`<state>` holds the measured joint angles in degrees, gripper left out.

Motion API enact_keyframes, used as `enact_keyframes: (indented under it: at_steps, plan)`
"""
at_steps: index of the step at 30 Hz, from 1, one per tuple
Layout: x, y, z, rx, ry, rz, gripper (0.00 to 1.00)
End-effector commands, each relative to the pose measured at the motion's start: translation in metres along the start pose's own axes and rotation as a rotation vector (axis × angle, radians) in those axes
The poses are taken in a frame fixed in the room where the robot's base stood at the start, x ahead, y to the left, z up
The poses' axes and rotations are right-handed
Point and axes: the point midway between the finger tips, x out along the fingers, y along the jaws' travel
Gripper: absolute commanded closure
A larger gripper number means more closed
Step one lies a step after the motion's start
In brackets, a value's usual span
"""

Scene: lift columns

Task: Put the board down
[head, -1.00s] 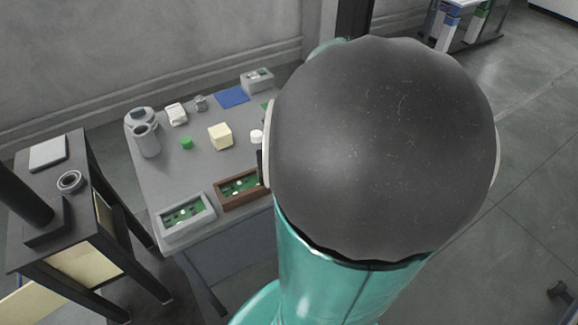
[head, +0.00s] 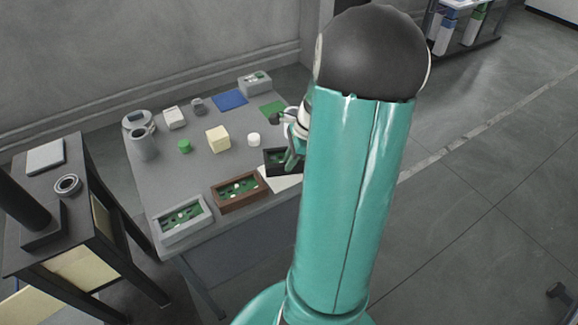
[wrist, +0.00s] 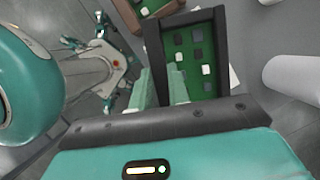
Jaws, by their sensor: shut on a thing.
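The board is green with small white and dark parts, set in a black frame (wrist: 224,55). In the head view the black-framed board (head: 273,157) is tilted over the table's right side, above a white sheet (head: 284,181). My gripper (wrist: 163,86) is shut on the frame's near-left side, its green fingers on either side of the frame wall in the wrist view. In the head view my gripper (head: 293,158) is partly hidden by my arm. I cannot tell whether the frame touches the sheet.
A brown tray (head: 239,208) and a grey tray (head: 160,237), each holding a green board, stand left of the black frame. A white cylinder (head: 253,139), cream block (head: 218,144) and green mat (head: 273,110) lie behind. A dark stand (head: 110,255) is at left.

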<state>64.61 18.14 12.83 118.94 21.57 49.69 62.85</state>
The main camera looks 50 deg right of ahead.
Motion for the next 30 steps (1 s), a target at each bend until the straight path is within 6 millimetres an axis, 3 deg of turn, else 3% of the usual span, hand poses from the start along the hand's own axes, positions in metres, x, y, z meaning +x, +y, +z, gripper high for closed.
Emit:
enact_keyframes:
  at_steps: [8, 14, 25, 26, 28, 30]
  plan:
    - [0.017, -0.015, -0.007, 0.001, -0.001, 0.000, 1.00]
    - [0.043, -0.015, -0.017, 0.001, -0.001, 0.001, 1.00]
    - [0.048, -0.015, -0.019, 0.000, 0.000, 0.000, 1.00]
    - [0.048, -0.015, -0.019, 0.000, 0.000, 0.000, 0.79]
    - [0.047, -0.015, -0.019, 0.000, 0.000, -0.001, 0.65]
    - [0.047, -0.015, -0.019, 0.000, 0.000, 0.000, 0.61]
